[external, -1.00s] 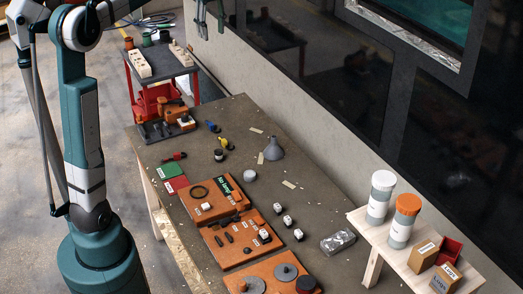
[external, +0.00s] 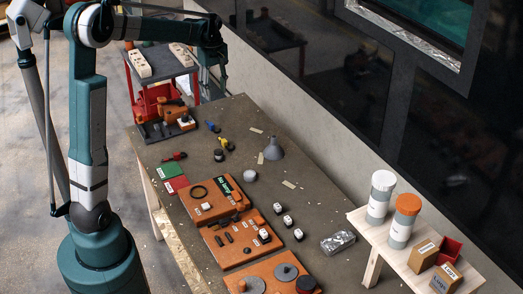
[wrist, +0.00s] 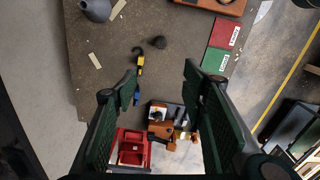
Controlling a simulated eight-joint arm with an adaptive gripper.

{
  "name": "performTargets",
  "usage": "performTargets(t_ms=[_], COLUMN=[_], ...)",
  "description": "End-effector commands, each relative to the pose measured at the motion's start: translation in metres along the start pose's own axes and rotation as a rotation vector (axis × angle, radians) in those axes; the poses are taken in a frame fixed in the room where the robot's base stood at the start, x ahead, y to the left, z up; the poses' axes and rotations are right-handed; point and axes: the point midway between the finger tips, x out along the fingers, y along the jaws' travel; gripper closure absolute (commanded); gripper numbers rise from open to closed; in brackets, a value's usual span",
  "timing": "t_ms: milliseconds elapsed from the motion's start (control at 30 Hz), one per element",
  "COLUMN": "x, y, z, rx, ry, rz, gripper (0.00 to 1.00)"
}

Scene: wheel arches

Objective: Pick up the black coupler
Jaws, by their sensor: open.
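A small dark cylindrical piece (external: 219,155), which may be the black coupler, stands on the workbench (external: 262,196) near the yellow and blue tools. It also shows in the wrist view (wrist: 159,42), ahead of the fingers and roughly between their lines. Several small black parts (external: 229,237) lie on the middle orange board, so I cannot tell for certain which is the coupler. My gripper (wrist: 158,84) is open and empty, with its two green fingers wide apart. In the external view my gripper (external: 210,75) hangs above the far end of the bench, partly hidden by its own links.
A grey funnel (external: 273,149) and a yellow-and-blue tool (wrist: 138,78) are near the dark piece. Orange boards (external: 214,199) fill the near bench. Red and green cards (external: 172,177) lie at the left edge.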

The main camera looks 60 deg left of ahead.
Motion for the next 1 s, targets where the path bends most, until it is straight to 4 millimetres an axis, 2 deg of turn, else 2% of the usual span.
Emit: performTargets(t_ms=[33, 400, 600, 800, 1000], x=[0.021, 0.160, 0.218, 0.249, 0.256], y=[0.000, 0.001, 0.001, 0.000, 0.000], z=[0.000, 0.000, 0.000, 0.000, 0.000], rx=[0.000, 0.000, 0.000, 0.000, 0.000], ry=[0.000, 0.000, 0.000, 0.000, 0.000], rz=[0.000, 0.000, 0.000, 0.000, 0.000], gripper=[0.58, 0.58, 0.58, 0.58, 0.58])
